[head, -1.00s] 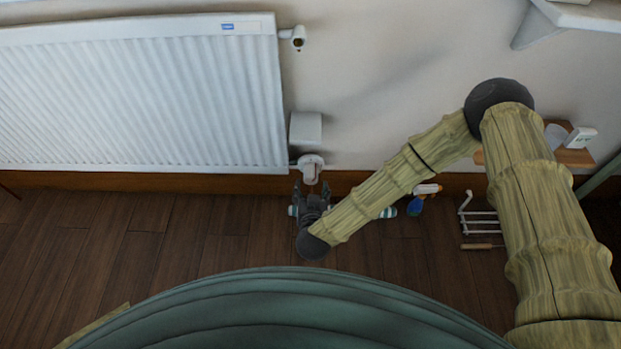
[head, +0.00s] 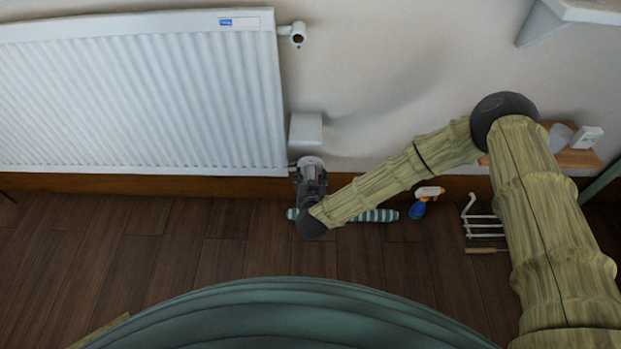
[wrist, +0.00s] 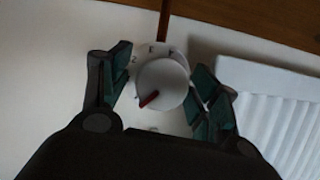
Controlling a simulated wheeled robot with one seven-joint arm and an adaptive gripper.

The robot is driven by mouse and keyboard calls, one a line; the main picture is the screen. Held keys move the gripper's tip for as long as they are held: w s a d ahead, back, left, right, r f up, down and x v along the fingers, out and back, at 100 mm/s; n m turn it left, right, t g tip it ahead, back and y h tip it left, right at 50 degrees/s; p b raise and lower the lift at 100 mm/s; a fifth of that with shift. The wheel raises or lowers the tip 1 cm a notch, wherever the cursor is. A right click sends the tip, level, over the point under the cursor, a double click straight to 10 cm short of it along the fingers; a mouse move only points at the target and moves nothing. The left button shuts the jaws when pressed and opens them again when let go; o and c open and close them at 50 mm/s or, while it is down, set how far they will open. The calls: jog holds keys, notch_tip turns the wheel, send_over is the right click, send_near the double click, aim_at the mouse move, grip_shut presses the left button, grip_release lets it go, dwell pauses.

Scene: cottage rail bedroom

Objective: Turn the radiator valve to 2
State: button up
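The white radiator (head: 140,95) hangs on the wall at left in the head view. Its valve (head: 311,164) is at the lower right corner, mostly hidden by my gripper. In the wrist view the white round valve knob (wrist: 165,82) has a red pointer mark directed to the lower left. Some dark markings show on the collar around it, too small to read surely. My gripper (wrist: 160,88) is open, with one finger on each side of the knob. The left finger is close to the collar; I cannot tell whether either finger touches. It also shows in the head view (head: 312,180).
A white box (head: 305,130) is on the wall just above the valve. A striped roll (head: 375,215) lies on the floor behind my arm. A blue spray bottle (head: 420,204) and a white rack (head: 482,222) are to the right. Open floor lies at left.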

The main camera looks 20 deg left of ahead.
jog(key=c, duration=0.9)
jog(key=shift+o, duration=0.2)
jog(key=shift+m+y+p, duration=0.55)
jog(key=shift+m+y, duration=0.15)
jog(key=shift+m, duration=0.3)
jog(key=m+y, duration=0.2)
jog(key=m, duration=0.1)
jog(key=shift+d+f, duration=0.1)
jog(key=shift+f, duration=0.05)
jog(key=m+y+b, duration=0.2)
jog(key=m, duration=0.1)
jog(key=shift+w+f+m+b, duration=0.1)
jog(key=shift+m+b, duration=0.2)
jog(key=shift+m+t+y+b, duration=0.5)
jog(key=shift+m+b, duration=0.6)
jog(key=shift+m, duration=0.5)
